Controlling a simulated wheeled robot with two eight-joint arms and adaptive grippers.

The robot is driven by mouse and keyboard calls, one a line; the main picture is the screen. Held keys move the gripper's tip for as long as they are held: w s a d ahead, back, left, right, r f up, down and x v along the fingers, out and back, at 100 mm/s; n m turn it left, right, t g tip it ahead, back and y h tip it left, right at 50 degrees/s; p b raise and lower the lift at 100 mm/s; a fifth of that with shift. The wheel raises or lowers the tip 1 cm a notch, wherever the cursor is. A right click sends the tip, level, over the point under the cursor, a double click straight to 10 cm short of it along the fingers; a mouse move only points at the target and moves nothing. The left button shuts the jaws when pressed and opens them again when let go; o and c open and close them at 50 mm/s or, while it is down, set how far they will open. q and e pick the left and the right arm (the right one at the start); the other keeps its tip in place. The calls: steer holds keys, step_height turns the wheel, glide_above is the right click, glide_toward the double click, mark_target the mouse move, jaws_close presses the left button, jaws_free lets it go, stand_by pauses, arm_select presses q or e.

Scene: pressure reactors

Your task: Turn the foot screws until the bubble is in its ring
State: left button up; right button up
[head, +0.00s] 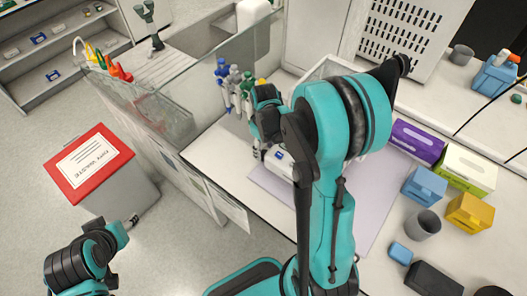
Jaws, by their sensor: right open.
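A white device (283,164) with a small blue patch lies on the pale mat (375,195) on the bench, mostly hidden behind my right arm. Its foot screws, bubble and ring cannot be made out. My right gripper (259,150) is open at the left edge of the device, pointing down; whether it touches it I cannot tell. My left gripper (131,222) is low at the left, over the floor beside the bin and away from the bench; its finger gap is too small to read.
A grey bin with a red lid (88,160) stands on the floor at left. Pipettes (232,84) stand behind the device near a clear screen (215,85). Purple (417,141), blue (424,186) and yellow boxes (470,212) and a grey cup (423,224) stand at right.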

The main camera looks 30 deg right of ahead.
steer(key=shift+f, duration=0.4)
jaws_close()
steer(key=shift+m, duration=0.8)
jaws_free()
steer(key=shift+r, duration=0.15)
